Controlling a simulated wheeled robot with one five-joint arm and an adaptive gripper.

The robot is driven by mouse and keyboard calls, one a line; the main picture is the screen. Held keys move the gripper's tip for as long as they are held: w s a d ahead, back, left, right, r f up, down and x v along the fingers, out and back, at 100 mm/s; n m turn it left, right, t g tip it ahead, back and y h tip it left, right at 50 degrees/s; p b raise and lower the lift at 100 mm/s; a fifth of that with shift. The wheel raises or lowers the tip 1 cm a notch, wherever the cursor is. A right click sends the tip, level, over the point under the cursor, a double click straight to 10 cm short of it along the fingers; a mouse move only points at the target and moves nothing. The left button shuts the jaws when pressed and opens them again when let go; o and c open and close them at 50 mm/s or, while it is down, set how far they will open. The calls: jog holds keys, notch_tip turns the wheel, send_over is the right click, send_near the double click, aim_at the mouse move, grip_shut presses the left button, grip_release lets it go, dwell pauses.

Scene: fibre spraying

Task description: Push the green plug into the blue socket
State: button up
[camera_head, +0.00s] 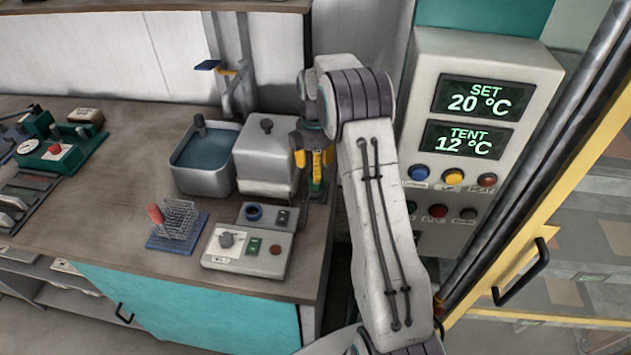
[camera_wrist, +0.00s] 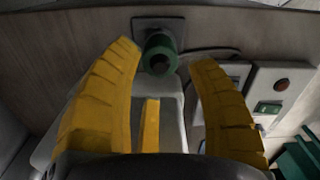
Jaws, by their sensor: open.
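The green plug (camera_wrist: 160,54) is a short dark-green cylinder with a dark round end, seen at the top middle of the wrist view. It stands against a dark square plate (camera_wrist: 143,24), and a dark cable shows to its right. My gripper (camera_wrist: 165,58) is open, its yellow fingers either side of the plug in the picture; contact cannot be seen. In the head view my gripper (camera_head: 313,163) is partly hidden by my arm at the bench's right end.
A control box (camera_head: 247,249) with a knob and buttons stands at the bench front. A metal basin (camera_head: 205,160), a lidded metal box (camera_head: 266,155) and a wire rack (camera_head: 178,222) stand nearby. A display cabinet (camera_head: 465,140) rises to the right of my arm.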

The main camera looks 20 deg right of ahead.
jog(key=shift+f+p, duration=0.55)
jog(key=shift+f, duration=2.4)
jog(key=shift+c, duration=0.4)
jog(key=shift+s, duration=0.1)
jog(key=c, duration=0.9)
